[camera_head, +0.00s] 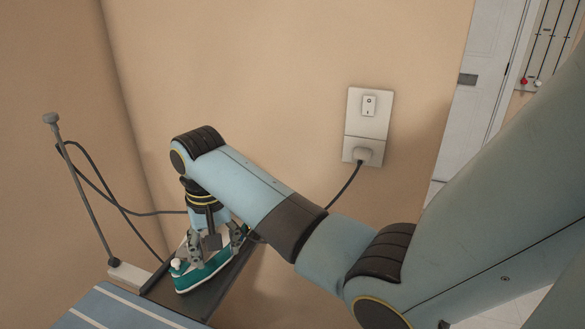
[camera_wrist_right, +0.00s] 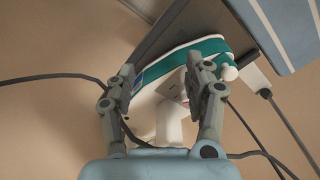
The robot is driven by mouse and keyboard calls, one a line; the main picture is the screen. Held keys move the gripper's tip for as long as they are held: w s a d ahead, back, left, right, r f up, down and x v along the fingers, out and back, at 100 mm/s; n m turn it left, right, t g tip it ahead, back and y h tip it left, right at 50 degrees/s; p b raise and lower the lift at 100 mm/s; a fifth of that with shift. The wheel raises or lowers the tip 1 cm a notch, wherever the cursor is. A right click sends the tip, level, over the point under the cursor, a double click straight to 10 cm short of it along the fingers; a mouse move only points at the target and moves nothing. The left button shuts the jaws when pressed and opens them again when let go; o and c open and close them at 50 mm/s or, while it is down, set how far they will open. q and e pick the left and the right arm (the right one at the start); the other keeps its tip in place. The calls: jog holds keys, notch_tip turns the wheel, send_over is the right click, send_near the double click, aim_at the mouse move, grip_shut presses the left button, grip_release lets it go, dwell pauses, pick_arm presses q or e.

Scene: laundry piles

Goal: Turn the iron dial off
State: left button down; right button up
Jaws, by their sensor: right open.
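The iron (camera_head: 202,274) has a teal and white body and lies on the dark rest at the end of the ironing board. It also shows in the wrist view (camera_wrist_right: 208,48), with a small white knob (camera_wrist_right: 230,72) at one end and a white handle (camera_wrist_right: 170,122). My right gripper (camera_head: 216,246) is open and points down over the iron. In the wrist view the fingers of the right gripper (camera_wrist_right: 162,70) stand apart on both sides of the iron's handle. I cannot clearly make out the dial between them. My left gripper is not in view.
The blue striped ironing board (camera_head: 115,310) is at the lower left. A thin upright cord holder (camera_head: 80,185) stands behind it, with a dark cord (camera_head: 105,190). A wall socket with switch (camera_head: 366,125) holds a plug. A white door (camera_head: 487,90) is at the right.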

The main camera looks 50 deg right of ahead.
jog(key=s+d+f+n+b, duration=0.1)
jog(key=s+f, duration=0.4)
jog(key=f, duration=0.5)
jog(key=s+d+f+n+b, duration=0.1)
jog(key=s+f+b, duration=0.3)
jog(key=f, duration=0.6)
jog(key=s+d+f+n+b, duration=0.1)
jog(key=s+f+b, duration=0.2)
jog(key=s+f, duration=0.4)
jog(key=shift+d+f+n, duration=0.25)
jog(key=shift+f+n, duration=0.15)
jog(key=shift+f, duration=1.5)
jog(key=shift+c, duration=0.2)
